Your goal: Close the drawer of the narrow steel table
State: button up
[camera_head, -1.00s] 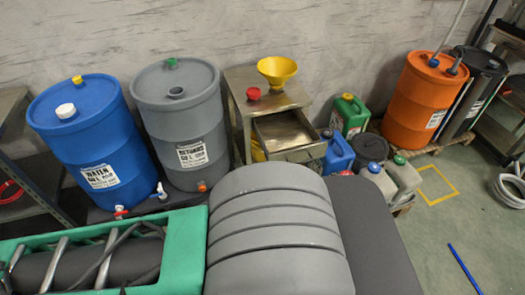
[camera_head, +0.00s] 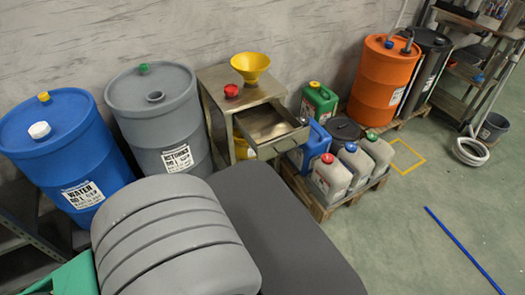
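The narrow steel table (camera_head: 218,86) stands against the wall, right of the grey drum, in the head view. Its drawer (camera_head: 272,130) is pulled out toward the lower right, and its inside looks empty. The drawer front (camera_head: 284,144) faces the open floor. A yellow funnel (camera_head: 250,65) and a red cap (camera_head: 231,90) are on the table top. My gripper is not in the picture. My own grey body parts fill the bottom left and middle and hide the floor before the table.
A blue drum (camera_head: 66,150) and a grey drum (camera_head: 158,115) stand left of the table. Several jerrycans stand on a pallet (camera_head: 322,211) close to the drawer's right. An orange drum (camera_head: 381,80) is farther right.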

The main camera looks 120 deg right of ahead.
aim_at(271, 130)
jog(key=z, duration=4.2)
jog(key=k, duration=1.05)
jog(key=z, duration=0.45)
jog(key=i, duration=1.55)
jog(key=u, duration=0.95)
